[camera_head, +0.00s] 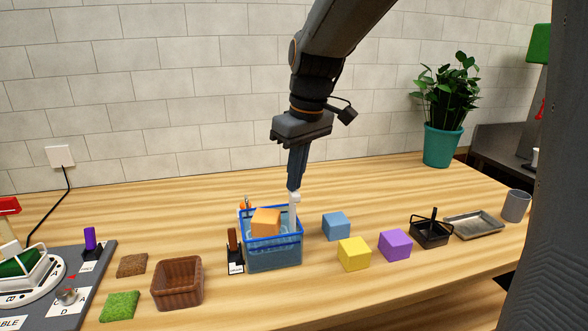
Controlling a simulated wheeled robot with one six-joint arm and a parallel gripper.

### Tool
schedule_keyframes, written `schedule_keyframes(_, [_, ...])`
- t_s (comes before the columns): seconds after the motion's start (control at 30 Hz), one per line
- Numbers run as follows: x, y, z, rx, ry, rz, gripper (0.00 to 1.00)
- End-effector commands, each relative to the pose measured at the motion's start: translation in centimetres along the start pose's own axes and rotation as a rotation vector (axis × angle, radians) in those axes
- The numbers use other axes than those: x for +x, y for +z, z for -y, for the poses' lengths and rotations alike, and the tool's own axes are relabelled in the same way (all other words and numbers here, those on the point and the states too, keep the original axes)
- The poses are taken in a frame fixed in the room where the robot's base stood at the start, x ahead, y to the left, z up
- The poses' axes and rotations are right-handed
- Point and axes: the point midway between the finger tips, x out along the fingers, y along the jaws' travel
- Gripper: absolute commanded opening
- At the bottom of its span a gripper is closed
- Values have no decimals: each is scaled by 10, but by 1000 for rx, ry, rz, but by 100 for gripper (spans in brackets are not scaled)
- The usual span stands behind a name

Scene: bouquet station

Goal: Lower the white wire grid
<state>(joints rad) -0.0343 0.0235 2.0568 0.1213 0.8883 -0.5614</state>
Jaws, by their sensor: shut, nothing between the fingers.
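A blue-rimmed tub (273,258) stands on the table at mid-picture. An orange block (265,222) sits in its top, rising above the rim. A white upright post (294,212) with a wider cap stands at the tub's right side. The white wire grid itself is not clearly visible; the block and the tub walls hide most of the inside. My gripper (293,187) points down with its fingers shut and empty, tips just above the post's cap. I cannot tell whether they touch it.
Blue (336,226), yellow (354,254) and purple (395,245) blocks lie right of the tub. A brown basket (177,283) and a small dark stand with a brown handle (233,248) are left. A black caddy (431,232) and metal tray (474,226) are farther right.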

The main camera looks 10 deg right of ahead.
Motion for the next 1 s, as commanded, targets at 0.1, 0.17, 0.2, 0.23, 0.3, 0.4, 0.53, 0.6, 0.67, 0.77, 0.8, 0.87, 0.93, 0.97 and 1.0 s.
schedule_keyframes(0.1, [5,1,0,0,-1,2,0])
schedule_keyframes(0.17, [6,2,0,0,-1,1,0])
schedule_keyframes(0.2, [7,2,0,0,-1,1,0])
schedule_keyframes(0.23, [7,2,0,0,0,1,0])
schedule_keyframes(0.3, [7,2,0,0,0,1,0])
schedule_keyframes(0.4, [7,2,0,0,0,1,0])
schedule_keyframes(0.53, [7,2,0,0,0,1,0])
schedule_keyframes(0.6, [7,2,0,0,0,0,0])
schedule_keyframes(0.67, [8,2,0,0,0,1,0])
schedule_keyframes(0.77, [11,2,0,0,0,1,0])
schedule_keyframes(0.8, [13,3,0,0,0,1,0])
schedule_keyframes(0.87, [14,3,0,0,-1,1,0])
schedule_keyframes(0.93, [17,3,0,0,-1,1,0])
schedule_keyframes(0.97, [18,4,0,0,-1,1,0])
schedule_keyframes(1.0, [19,4,0,0,-1,1,0])
